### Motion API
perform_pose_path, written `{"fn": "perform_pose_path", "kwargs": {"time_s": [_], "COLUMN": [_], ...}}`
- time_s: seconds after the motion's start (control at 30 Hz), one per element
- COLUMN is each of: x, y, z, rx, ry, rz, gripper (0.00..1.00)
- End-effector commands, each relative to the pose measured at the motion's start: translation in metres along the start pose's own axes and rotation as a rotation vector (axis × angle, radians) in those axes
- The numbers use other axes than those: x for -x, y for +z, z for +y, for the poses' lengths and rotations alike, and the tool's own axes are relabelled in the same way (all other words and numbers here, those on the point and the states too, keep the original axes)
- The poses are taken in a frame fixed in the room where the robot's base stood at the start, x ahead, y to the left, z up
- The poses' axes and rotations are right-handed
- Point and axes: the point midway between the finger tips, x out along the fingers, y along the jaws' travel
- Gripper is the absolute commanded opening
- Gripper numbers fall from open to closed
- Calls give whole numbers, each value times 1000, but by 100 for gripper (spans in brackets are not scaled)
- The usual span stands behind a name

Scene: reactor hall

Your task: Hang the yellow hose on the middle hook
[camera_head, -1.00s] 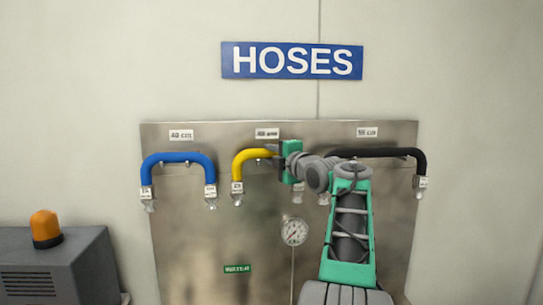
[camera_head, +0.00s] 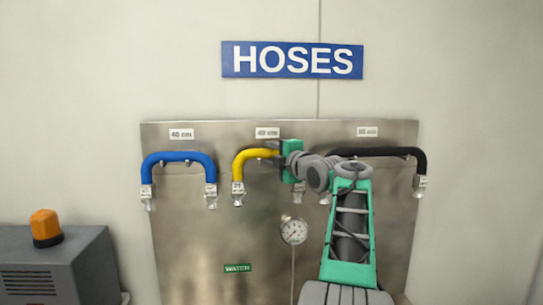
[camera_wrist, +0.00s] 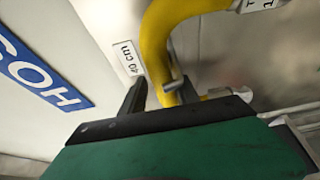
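The yellow hose (camera_head: 248,160) is an arch at the middle of the steel panel, under a "40 cm" label, with metal end fittings hanging down. My gripper (camera_head: 271,151) is at the top of the arch and hides much of its right half. In the wrist view the hose (camera_wrist: 157,50) passes between my fingers (camera_wrist: 185,97), which are spread apart with a gap beside the hose. A short grey peg (camera_wrist: 172,86), seemingly the middle hook, shows against the hose. Whether the hose's weight rests on it is hard to tell.
A blue hose (camera_head: 180,157) hangs on the left and a black hose (camera_head: 385,152) on the right, partly behind my arm. A pressure gauge (camera_head: 294,231) is below. A grey box (camera_head: 60,270) with an orange lamp (camera_head: 46,226) stands at lower left.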

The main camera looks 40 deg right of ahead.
Motion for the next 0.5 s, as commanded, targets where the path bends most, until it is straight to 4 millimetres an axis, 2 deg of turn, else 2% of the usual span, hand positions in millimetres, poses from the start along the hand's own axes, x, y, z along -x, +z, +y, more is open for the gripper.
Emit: {"fn": "perform_pose_path", "kwargs": {"time_s": [0.17, 0.4, 0.5], "x": [0, 0, 6], "y": [1, 1, 1], "z": [-2, -4, -4], "rx": [-2, -4, -2], "ry": [-3, -6, -4], "rz": [-2, -1, -1], "gripper": [54, 54, 54]}}
